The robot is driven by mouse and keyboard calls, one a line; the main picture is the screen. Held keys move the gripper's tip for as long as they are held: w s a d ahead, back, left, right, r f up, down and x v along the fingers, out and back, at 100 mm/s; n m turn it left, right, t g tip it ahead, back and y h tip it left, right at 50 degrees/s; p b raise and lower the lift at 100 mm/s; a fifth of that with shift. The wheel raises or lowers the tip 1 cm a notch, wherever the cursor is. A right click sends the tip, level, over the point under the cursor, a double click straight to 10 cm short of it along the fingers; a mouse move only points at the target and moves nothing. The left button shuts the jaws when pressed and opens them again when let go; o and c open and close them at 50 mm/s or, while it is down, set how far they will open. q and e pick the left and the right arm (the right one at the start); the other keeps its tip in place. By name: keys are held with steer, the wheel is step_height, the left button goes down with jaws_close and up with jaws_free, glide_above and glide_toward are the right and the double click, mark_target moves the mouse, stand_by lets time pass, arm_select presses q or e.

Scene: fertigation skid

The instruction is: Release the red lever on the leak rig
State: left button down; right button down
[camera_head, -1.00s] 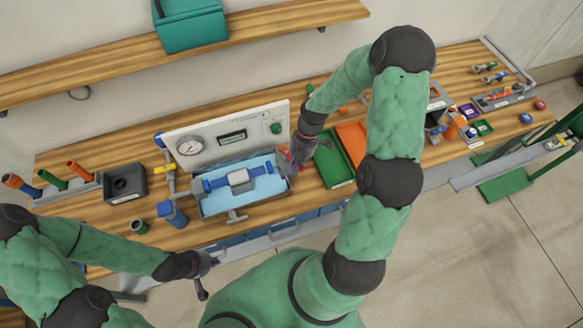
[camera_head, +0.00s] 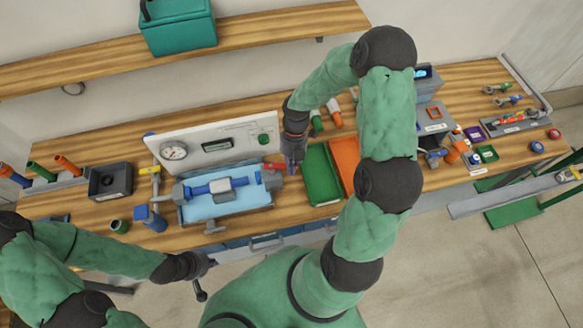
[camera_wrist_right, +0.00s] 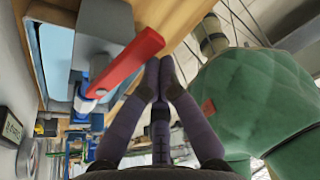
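The red lever (camera_head: 273,166) sits at the right end of the leak rig, on the blue pipe assembly (camera_head: 222,185) over a light-blue tray. In the right wrist view the red lever (camera_wrist_right: 126,63) slants up to the right from its pivot, left of the fingers. My right gripper (camera_head: 292,167) is just right of the lever. Its purple fingertips (camera_wrist_right: 160,66) are together with nothing visible between them, close beside the lever's free end; contact cannot be told. My left gripper (camera_head: 208,263) is low in front of the bench; its fingers are unclear.
A white panel with a gauge (camera_head: 173,151) stands behind the rig. A green tray (camera_head: 322,176) and an orange tray (camera_head: 345,160) lie to the right. A dark box (camera_head: 110,181) and a blue bottle (camera_head: 151,219) are left. Bare bench shows in front of the box.

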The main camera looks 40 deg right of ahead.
steer(key=shift+w+d, duration=0.5)
steer(key=shift+w, duration=0.1)
stand_by(0.5)
